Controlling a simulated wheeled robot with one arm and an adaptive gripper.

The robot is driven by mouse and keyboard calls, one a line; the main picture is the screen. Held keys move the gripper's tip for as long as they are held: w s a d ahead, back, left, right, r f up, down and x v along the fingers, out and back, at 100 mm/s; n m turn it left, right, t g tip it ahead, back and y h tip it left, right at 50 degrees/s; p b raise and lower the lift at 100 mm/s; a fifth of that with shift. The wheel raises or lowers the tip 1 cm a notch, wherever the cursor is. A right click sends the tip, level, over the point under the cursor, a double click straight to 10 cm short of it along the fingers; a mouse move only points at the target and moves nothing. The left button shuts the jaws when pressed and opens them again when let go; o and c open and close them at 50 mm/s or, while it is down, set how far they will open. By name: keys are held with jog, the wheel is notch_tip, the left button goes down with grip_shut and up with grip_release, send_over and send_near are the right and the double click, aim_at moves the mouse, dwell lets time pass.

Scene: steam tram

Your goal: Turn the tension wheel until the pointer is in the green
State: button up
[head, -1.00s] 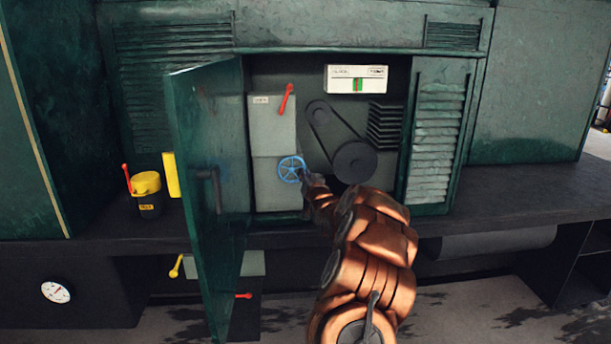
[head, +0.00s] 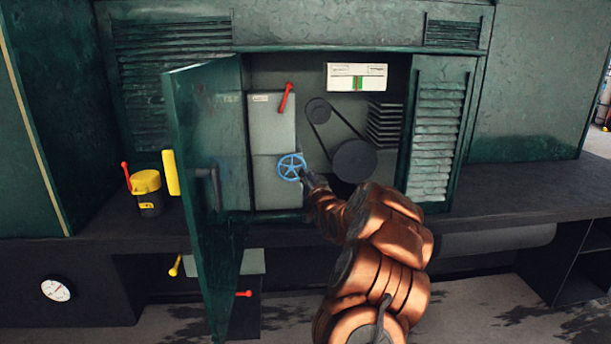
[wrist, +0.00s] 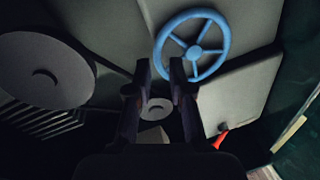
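The blue five-spoked tension wheel (head: 291,167) is on the grey box inside the open green cabinet. It also shows in the wrist view (wrist: 196,51). My gripper (head: 307,181) is at the wheel's lower right in the head view. In the wrist view my gripper (wrist: 160,68) has its two dark fingers apart, with part of the wheel's rim showing between and beyond the tips. I cannot tell whether they touch it. The white gauge (head: 341,76) at the cabinet's top has a green band with a thin red mark by it; the pointer's exact place is too small to tell.
The cabinet's green door (head: 207,190) stands open at the left. A red lever (head: 286,98) is above the wheel. A belt runs between a small pulley (head: 317,111) and a large dark pulley (head: 354,161) right of the wheel. A yellow-topped can (head: 147,193) stands on the ledge outside.

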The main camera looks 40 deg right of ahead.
jog(key=v, duration=0.9)
jog(key=shift+s, duration=0.2)
jog(key=shift+a, duration=0.15)
